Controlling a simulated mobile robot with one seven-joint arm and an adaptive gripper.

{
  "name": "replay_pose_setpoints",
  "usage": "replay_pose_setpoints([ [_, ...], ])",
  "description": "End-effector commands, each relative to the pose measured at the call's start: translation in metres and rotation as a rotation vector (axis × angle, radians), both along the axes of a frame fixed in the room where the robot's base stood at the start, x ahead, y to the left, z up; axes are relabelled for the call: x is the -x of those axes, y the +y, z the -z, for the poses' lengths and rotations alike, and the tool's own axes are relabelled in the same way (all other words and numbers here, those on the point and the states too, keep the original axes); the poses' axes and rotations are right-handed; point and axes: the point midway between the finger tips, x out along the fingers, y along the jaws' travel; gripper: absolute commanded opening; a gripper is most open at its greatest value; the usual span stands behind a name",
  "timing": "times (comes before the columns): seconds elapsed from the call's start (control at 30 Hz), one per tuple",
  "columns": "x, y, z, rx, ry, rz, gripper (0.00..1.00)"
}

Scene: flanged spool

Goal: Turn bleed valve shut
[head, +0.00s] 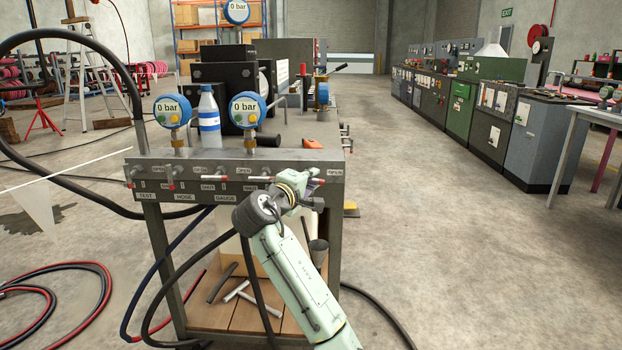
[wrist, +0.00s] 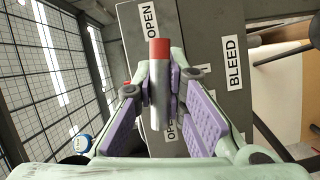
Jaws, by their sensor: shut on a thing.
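The bleed valve handle (wrist: 159,90) is a silver bar with a red tip in the wrist view. It lies between the purple pads of my gripper (wrist: 162,84), which is shut on it. Its red tip points up the wrist picture, towards an OPEN label (wrist: 149,20). The BLEED label (wrist: 234,62) is to the right on the grey panel. In the head view my gripper (head: 303,196) is at the right end of the cart's valve panel (head: 140,178) and mostly hides the valve. Part of a second label shows behind the handle.
Other red-tipped valve handles (head: 213,178) line the panel to the left. Two blue gauges (head: 172,111) reading 0 bar and a bottle (head: 208,118) stand above. Hoses hang in front of the cart. Open floor (head: 420,200) lies to the right.

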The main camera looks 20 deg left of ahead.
Motion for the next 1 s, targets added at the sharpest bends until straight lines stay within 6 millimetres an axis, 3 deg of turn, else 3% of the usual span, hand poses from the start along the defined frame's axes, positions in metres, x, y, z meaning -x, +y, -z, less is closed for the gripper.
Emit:
replay_pose_setpoints([
  [0.57, 0.0000, -0.0016, -0.0042, -0.037, 0.005, 0.002, 0.00],
  [1.0, 0.0000, -0.0020, -0.0075, -0.337, 0.092, 0.002, 0.00],
])
